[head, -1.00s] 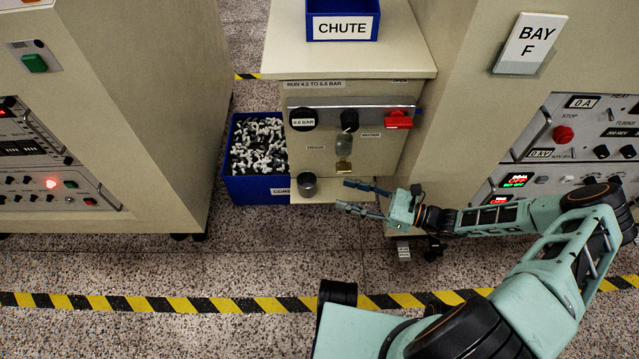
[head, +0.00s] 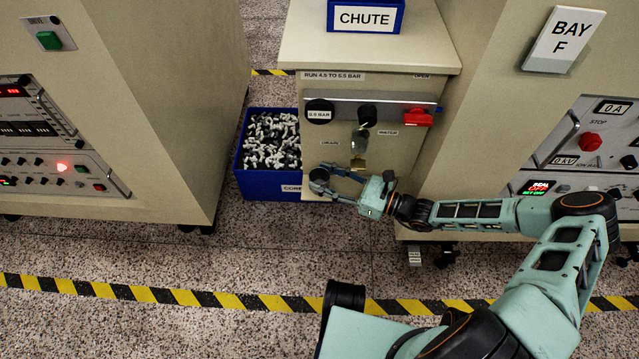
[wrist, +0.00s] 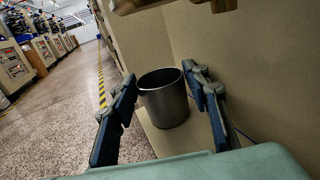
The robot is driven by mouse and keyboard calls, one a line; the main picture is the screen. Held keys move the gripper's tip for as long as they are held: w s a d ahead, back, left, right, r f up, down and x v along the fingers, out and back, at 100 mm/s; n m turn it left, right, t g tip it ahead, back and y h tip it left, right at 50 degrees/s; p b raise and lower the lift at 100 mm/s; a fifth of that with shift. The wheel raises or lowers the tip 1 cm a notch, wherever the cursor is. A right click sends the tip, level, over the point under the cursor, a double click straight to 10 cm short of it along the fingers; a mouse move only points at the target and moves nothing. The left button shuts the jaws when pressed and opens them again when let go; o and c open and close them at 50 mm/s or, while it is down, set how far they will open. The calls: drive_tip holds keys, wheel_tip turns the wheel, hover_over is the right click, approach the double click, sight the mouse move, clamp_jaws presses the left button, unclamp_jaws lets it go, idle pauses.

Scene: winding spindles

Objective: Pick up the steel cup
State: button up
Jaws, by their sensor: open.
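The steel cup (wrist: 164,100) is a dark grey, open-topped cylinder standing upright on a pale ledge (wrist: 165,143) in the wrist view. My gripper (wrist: 160,80) is open, with one finger on each side of the cup. The left finger is close to the cup's wall and a narrow gap shows on the right; I cannot tell whether either touches.
A blue bin (head: 262,190) of black and white pieces stands left of the ledge. The beige cabinet (head: 385,165) rises behind, with a brass drain outlet (head: 358,163) above the ledge and a red handle (head: 417,118). Open speckled floor lies in front.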

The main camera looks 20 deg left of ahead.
drive_tip(key=shift+c, duration=0.4)
drive_tip(key=c, duration=0.7)
drive_tip(key=shift+r, duration=0.1)
drive_tip(key=shift+c, duration=0.2)
